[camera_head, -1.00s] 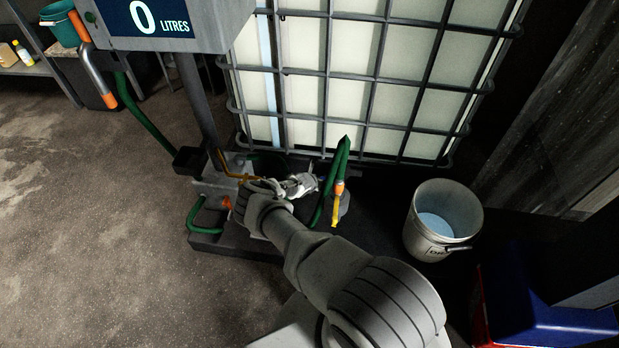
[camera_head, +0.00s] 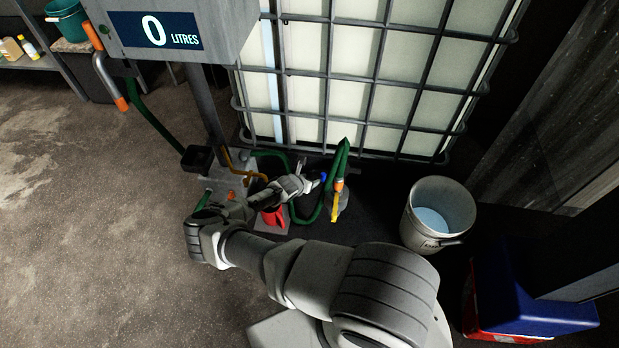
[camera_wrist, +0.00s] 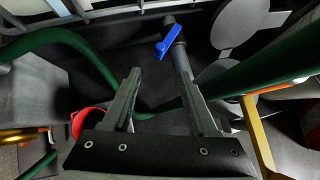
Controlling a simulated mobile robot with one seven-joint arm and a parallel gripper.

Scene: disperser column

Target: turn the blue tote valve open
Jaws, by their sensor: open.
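The blue tote valve handle (camera_wrist: 168,42) sits on a grey pipe stub in the wrist view, above and beyond my fingertips. In the head view the blue handle (camera_head: 323,177) is a small spot just right of my gripper (camera_head: 303,185). In the wrist view my gripper (camera_wrist: 157,75) is open, with its two fingers apart and nothing between them. The handle lies ahead of the gap between the fingers, and I see no contact. The caged white tote (camera_head: 345,85) stands behind the valve.
Green hoses (camera_wrist: 75,45) pass left and right of my fingers. A yellow lever (camera_wrist: 258,135) is at the right. A red object (camera_wrist: 90,122) lies at the left. A white bucket (camera_head: 437,215) and a blue-and-red bin (camera_head: 530,300) stand to the right. The display column (camera_head: 205,105) rises at the left.

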